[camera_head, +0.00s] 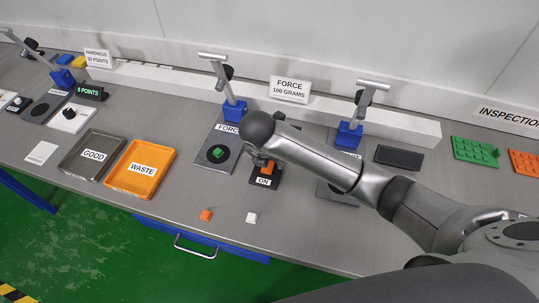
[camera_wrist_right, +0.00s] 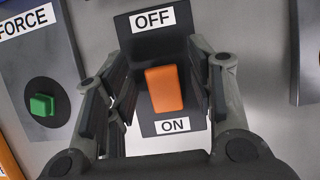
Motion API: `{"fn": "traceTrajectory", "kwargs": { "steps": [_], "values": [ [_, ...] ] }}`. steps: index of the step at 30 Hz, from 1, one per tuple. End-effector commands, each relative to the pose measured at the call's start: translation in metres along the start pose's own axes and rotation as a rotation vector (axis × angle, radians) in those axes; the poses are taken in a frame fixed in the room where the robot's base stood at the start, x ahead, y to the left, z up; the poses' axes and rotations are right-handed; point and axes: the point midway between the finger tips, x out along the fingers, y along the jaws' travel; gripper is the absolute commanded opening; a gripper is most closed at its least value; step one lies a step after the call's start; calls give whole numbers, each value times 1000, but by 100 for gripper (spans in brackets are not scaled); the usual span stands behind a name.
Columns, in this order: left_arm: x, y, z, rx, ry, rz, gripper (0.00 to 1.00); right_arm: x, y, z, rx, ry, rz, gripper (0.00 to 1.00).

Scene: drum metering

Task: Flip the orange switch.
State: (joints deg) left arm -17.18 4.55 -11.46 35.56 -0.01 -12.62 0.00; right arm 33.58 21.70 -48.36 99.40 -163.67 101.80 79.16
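The orange switch (camera_wrist_right: 164,89) sits on a black plate with an OFF label above it and an ON label below it in the right wrist view. In the head view the switch (camera_head: 268,167) is partly hidden behind my right arm. My right gripper (camera_wrist_right: 160,92) is open, with one finger on each side of the switch and a visible gap to each. It appears empty over the plate. In the head view my right gripper (camera_head: 262,155) is mostly covered by my wrist. My left gripper is not in view.
A force station with a green block (camera_head: 218,153) stands left of the switch. An orange WASTE tray (camera_head: 157,151) and a GOOD tray (camera_head: 70,163) lie further left. An orange cube (camera_head: 206,214) and a white cube (camera_head: 251,217) lie near the front edge. Blue-based lever posts (camera_head: 349,136) stand behind.

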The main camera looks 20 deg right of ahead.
Motion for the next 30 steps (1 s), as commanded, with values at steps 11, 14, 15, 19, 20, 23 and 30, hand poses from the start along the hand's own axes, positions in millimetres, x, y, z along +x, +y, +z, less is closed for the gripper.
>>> {"fn": "traceTrajectory", "kwargs": {
  "steps": [11, 14, 15, 19, 20, 23, 30],
  "values": [
    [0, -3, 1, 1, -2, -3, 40, -11, 1, -1, -2, 2, 2, 50],
    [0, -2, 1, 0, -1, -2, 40, -28, 1, 0, -3, 0, 4, 50],
    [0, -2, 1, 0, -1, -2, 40, -37, 1, 0, -3, 0, 5, 50],
    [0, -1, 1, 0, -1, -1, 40, -69, 2, 0, -3, -1, 6, 50],
    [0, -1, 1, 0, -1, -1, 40, -76, 1, 0, -3, -2, 6, 50],
    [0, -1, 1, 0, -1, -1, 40, -84, 2, 2, -5, -5, 5, 50],
    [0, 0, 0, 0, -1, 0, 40, -105, 1, 1, -2, -3, 3, 50]
  ]
}}
